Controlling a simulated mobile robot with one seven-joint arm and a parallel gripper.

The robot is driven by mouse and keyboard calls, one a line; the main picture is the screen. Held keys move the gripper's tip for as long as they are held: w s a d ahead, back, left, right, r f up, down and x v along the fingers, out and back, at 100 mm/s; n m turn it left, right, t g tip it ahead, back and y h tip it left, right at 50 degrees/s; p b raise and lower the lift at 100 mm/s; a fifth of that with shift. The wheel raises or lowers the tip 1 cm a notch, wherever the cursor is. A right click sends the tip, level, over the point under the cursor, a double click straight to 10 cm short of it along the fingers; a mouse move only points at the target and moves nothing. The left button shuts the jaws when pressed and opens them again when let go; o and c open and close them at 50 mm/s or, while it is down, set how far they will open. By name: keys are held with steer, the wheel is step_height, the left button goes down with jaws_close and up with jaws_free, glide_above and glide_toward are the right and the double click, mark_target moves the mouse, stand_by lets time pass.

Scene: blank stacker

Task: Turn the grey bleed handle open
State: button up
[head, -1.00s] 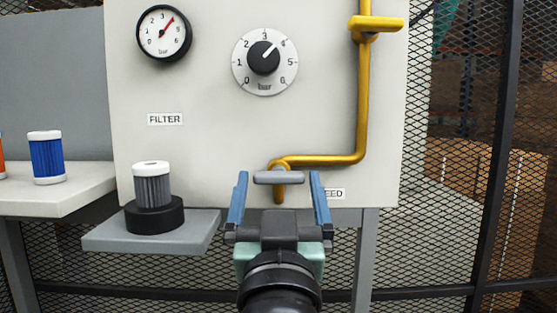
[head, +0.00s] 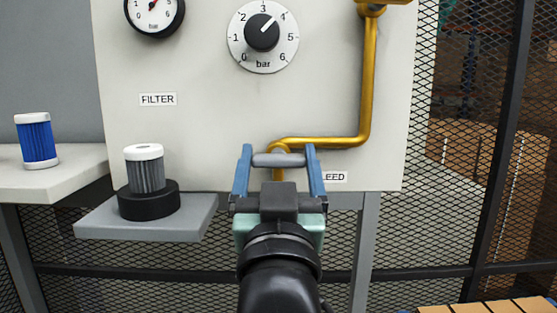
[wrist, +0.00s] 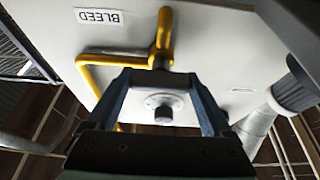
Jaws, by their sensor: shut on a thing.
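The grey bleed handle (head: 279,160) is a short bar lying level across the lower end of the yellow pipe (head: 367,90), at the bottom of the pale panel. My gripper (head: 279,155) reaches it from the front, with one blue finger against each end of the bar. It is shut on the handle. The BLEED label (head: 333,177) is partly hidden behind the right finger. In the wrist view, the fingers (wrist: 160,78) straddle the handle below the yellow pipe (wrist: 163,38), and a round grey fitting (wrist: 160,104) shows between them.
A grey-and-white filter (head: 148,170) stands in a black holder (head: 150,202) on a small shelf, left of my gripper. A blue filter (head: 37,142) stands on the left ledge. A gauge (head: 155,12) and numbered dial (head: 262,36) are above. Mesh fencing (head: 450,220) is at right.

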steer(key=shift+m, duration=0.3)
steer(key=m+h+b, duration=0.1)
steer(key=m, duration=0.2)
steer(key=m+h+b, duration=0.1)
steer(key=m+h, duration=0.1)
steer(key=m, duration=0.1)
steer(key=shift+a+f+g, duration=0.1)
steer(key=shift+f+g, duration=0.05)
steer(key=shift+g, duration=0.15)
steer(key=m+h+b, duration=0.1)
steer(key=m, duration=0.2)
steer(key=m+g+h+b, duration=0.1)
steer(key=m+b, duration=0.1)
steer(key=m, duration=0.1)
steer(key=shift+g+h, duration=0.3)
steer(key=shift+h, duration=0.1)
steer(key=m+g+b, duration=0.1)
steer(key=m, duration=0.1)
steer(key=m+g+h, duration=0.1)
steer(key=m, duration=0.2)
steer(key=shift+m+b, duration=0.3)
steer(key=shift+b, duration=0.1)
steer(key=shift+r+m+g, duration=0.15)
steer(key=shift+m+g, duration=0.25)
steer(key=shift+m, duration=0.65)
steer(key=shift+r+m+g, duration=0.15)
steer(key=shift+m+g, duration=0.25)
steer(key=shift+m, duration=0.65)
